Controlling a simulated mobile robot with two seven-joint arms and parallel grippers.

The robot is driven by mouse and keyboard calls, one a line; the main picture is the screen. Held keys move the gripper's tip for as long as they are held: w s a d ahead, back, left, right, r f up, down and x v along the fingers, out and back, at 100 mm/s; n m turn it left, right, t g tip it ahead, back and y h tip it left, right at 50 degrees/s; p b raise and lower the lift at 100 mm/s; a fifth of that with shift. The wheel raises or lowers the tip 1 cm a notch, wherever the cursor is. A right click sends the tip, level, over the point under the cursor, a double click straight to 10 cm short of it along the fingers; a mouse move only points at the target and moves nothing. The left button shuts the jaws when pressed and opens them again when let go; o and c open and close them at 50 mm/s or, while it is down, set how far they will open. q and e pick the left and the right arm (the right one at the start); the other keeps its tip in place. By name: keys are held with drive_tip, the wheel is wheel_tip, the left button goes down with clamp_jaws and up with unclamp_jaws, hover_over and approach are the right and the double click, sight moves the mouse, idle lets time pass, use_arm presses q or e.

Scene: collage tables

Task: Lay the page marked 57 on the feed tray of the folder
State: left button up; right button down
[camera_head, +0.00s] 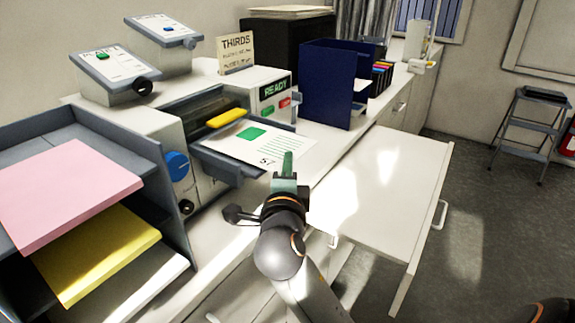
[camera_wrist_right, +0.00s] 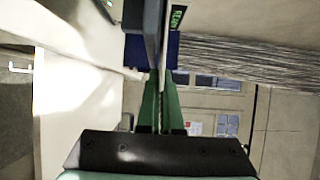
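The page marked 57 (camera_head: 285,146) is white with a green block and green lines. In the head view it lies over the blue-grey feed tray (camera_head: 219,168) of the folder (camera_head: 262,88) and reaches past the tray's near edge. Whether it rests fully on the tray is unclear. My right gripper (camera_head: 287,165) has green fingers at the page's near edge, beside the number. In the right wrist view its fingers (camera_wrist_right: 161,100) are close together, with the thin page edge running between them. The tray (camera_wrist_right: 153,35) shows edge-on there beside the page. My left gripper is not in view.
A shelf rack with a pink stack (camera_head: 65,190) and a yellow stack (camera_head: 95,253) stands at the left. A dark blue upright holder (camera_head: 328,85) stands right of the folder. A THIRDS sign (camera_head: 235,50) stands behind. A pale side table (camera_head: 385,190) is bare.

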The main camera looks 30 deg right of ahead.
drive_tip(key=shift+s, duration=0.1)
drive_tip(key=shift+f, duration=0.1)
drive_tip(key=shift+w+d, duration=0.1)
drive_tip(key=shift+w, duration=0.1)
drive_tip(key=c, duration=1)
unclamp_jaws()
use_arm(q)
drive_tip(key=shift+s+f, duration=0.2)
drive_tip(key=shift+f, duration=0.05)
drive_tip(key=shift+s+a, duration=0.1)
use_arm(e)
drive_tip(key=shift+f, duration=0.1)
